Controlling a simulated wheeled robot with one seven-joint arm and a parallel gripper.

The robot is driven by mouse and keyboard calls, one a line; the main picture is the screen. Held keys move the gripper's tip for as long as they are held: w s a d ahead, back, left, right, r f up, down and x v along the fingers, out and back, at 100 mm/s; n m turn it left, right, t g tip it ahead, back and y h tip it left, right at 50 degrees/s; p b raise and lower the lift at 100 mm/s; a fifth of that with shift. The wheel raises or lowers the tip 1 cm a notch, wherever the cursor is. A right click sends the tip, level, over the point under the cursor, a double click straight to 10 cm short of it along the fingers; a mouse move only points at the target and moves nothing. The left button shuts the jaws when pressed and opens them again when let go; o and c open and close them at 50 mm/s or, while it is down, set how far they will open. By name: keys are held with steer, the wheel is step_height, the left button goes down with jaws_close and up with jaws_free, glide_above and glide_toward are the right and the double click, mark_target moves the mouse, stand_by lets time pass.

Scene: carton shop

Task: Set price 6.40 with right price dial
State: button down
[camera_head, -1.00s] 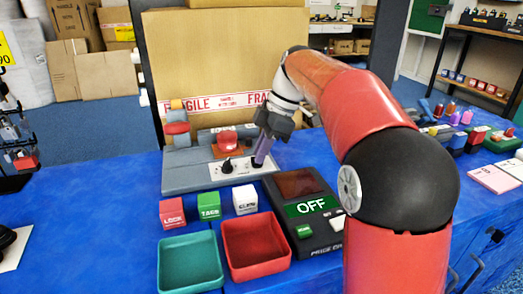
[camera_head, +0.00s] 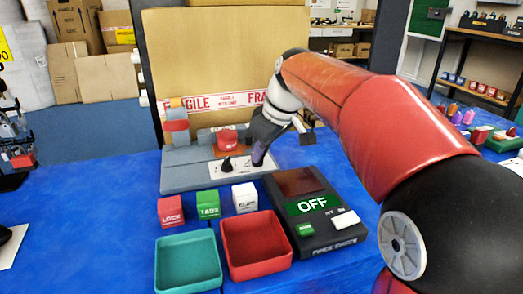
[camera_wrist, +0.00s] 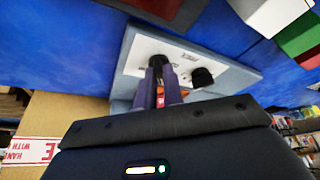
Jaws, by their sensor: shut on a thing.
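The grey pricing unit (camera_head: 190,180) stands on the blue table with a white dial plate (camera_head: 241,168). The left black dial (camera_head: 227,165) is free; it also shows in the wrist view (camera_wrist: 202,77). My gripper (camera_head: 258,158) reaches down from the upper right and is shut on the right price dial (camera_wrist: 157,66). In the wrist view its two fingers stand on either side of that dial. The fingers hide most of the right dial in the head view. A red part (camera_head: 227,141) sits behind the plate; no set price is readable.
A black price checker (camera_head: 327,236) shows OFF at the front right. Red (camera_head: 171,211), green (camera_head: 208,204) and white (camera_head: 245,198) blocks stand before the unit. Teal (camera_head: 187,282) and red (camera_head: 256,262) trays lie nearer. A large carton (camera_head: 225,60) stands behind.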

steer(key=shift+m, duration=0.6)
steer(key=c, duration=1.5)
jaws_free()
steer(key=p+v, duration=0.1)
steer(key=v, duration=0.7)
steer(key=shift+s+a, duration=0.15)
steer(key=shift+a, duration=0.05)
steer(key=shift+s+f, duration=0.1)
